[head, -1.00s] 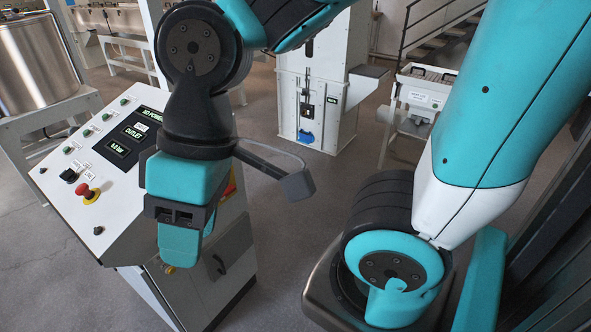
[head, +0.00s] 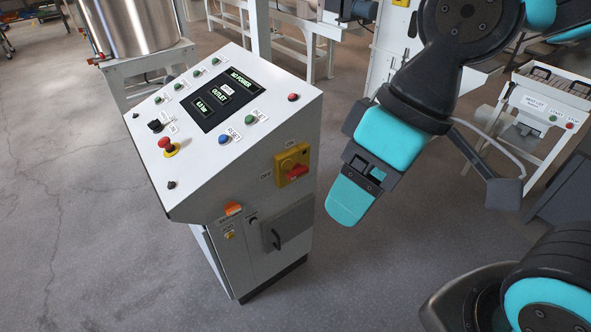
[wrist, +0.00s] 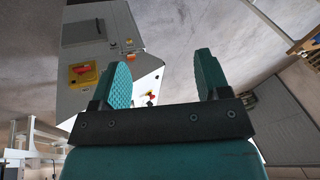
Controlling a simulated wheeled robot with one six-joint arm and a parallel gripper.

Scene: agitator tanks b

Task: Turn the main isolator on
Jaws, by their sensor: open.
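The main isolator (head: 285,160) is a yellow plate with a red handle on the right side face of a white control console (head: 190,205). Its handle lies roughly level, with an ON label above and an OFF label to the left. The console's screen reads NO POWER. In the wrist view the isolator (wrist: 83,73) shows left of the fingers. My gripper (head: 352,196) is open and empty, to the right of the isolator and apart from it in the head view. Its two teal fingers (wrist: 164,75) are spread in the wrist view.
The console top holds a red emergency stop (head: 167,146), a black switch and several push buttons. A door with a dark handle (head: 276,238) is below the isolator. A steel tank (head: 130,25) stands behind. A hopper stand (head: 545,110) is at right. Floor left of the console is clear.

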